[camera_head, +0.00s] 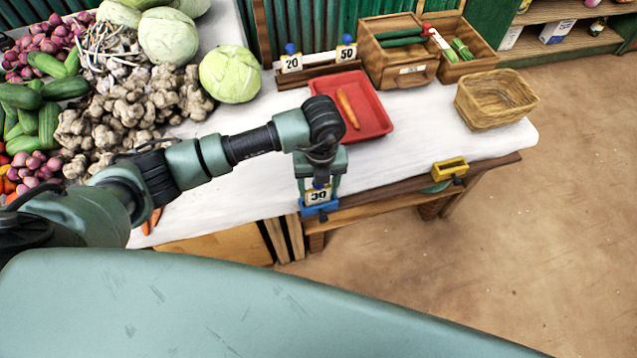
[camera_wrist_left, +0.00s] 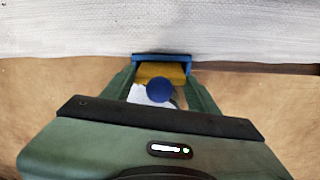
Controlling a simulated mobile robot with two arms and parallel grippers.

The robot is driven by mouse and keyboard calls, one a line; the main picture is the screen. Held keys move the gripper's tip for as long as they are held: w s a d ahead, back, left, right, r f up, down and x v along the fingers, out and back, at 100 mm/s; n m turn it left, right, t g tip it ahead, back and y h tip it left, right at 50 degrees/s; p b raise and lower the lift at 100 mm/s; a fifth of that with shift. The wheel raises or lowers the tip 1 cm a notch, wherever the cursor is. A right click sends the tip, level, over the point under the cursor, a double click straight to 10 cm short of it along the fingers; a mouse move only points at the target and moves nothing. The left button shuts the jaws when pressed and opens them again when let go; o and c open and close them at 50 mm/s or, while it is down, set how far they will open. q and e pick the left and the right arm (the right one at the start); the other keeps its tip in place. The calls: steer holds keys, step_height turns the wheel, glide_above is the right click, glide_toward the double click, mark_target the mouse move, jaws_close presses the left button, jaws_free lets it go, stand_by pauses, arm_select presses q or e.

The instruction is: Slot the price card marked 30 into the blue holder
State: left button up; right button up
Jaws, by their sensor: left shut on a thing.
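The price card marked 30 (camera_head: 317,196) has a yellow border and a blue round knob; the knob (camera_wrist_left: 159,90) also shows in the wrist view. My left gripper (camera_head: 319,184) is shut on the card at its knob end, with the fingers on both sides. The blue holder (camera_head: 320,209) sits at the front edge of the stall table, directly below the card; its blue rim (camera_wrist_left: 161,56) shows just beyond the card in the wrist view. The card's lower edge is at the holder, but I cannot tell whether it is inside the slot. My right gripper is not in view.
A yellow holder (camera_head: 450,169) sits farther right on the table edge. Cards marked 20 (camera_head: 291,63) and 50 (camera_head: 346,53) stand in a wooden rack at the back. A red tray (camera_head: 372,119) with a carrot and a wicker basket (camera_head: 497,99) stand on the white cloth.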

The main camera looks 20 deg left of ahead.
arm_select(q)
steer(key=o, duration=1.7)
steer(key=shift+o, duration=0.2)
steer(key=shift+r, duration=0.1)
steer(key=shift+r+p, duration=2.7)
steer(key=shift+r, duration=0.75)
